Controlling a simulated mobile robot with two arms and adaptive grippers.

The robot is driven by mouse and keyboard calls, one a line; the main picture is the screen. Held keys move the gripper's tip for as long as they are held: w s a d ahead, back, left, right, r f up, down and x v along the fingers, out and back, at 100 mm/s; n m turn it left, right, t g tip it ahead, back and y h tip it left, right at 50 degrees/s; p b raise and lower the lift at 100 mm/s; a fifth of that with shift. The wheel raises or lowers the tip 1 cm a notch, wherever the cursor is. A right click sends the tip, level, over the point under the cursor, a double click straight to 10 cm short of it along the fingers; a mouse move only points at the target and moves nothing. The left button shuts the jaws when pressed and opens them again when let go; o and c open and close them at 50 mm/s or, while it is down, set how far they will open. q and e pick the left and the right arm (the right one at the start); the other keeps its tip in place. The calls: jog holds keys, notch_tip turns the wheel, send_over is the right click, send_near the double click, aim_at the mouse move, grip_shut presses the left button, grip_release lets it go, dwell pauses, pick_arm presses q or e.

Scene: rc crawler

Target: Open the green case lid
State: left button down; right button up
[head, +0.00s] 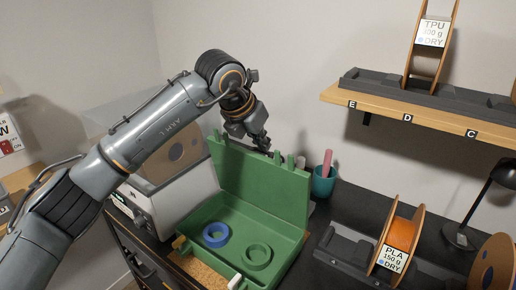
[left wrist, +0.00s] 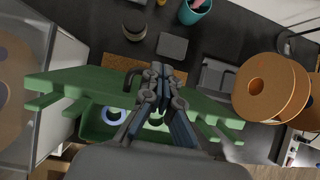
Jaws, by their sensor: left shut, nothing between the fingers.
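The green case (head: 205,258) sits on the dark worktop with its lid (head: 258,185) standing up, open, along the back side. A blue ring (head: 205,236) and a green ring (head: 247,257) lie inside. My left gripper (head: 266,150) is at the top edge of the raised lid, shut and empty. In the left wrist view, its closed fingertips (left wrist: 158,72) reach across the lid edge (left wrist: 75,85); I cannot tell whether they touch it. The gripper hides part of the case interior there. My right gripper is not in view.
A grey-white machine (head: 180,195) stands close left of the case. A teal cup (head: 323,184) stands behind the lid at right. An orange PLA spool (head: 398,238) in a dark holder stands right. A wooden shelf (head: 390,112) with a TPU spool overhangs the back right.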

pick_arm(q)
jog(key=w+d, duration=0.3)
jog(key=w, duration=0.1)
jog(key=shift+w+d+f, duration=0.25)
jog(key=shift+w+f, duration=0.15)
jog(key=shift+f, duration=0.05)
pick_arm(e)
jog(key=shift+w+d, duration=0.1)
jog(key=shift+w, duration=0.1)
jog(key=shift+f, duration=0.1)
pick_arm(q)
jog(key=shift+r, duration=0.15)
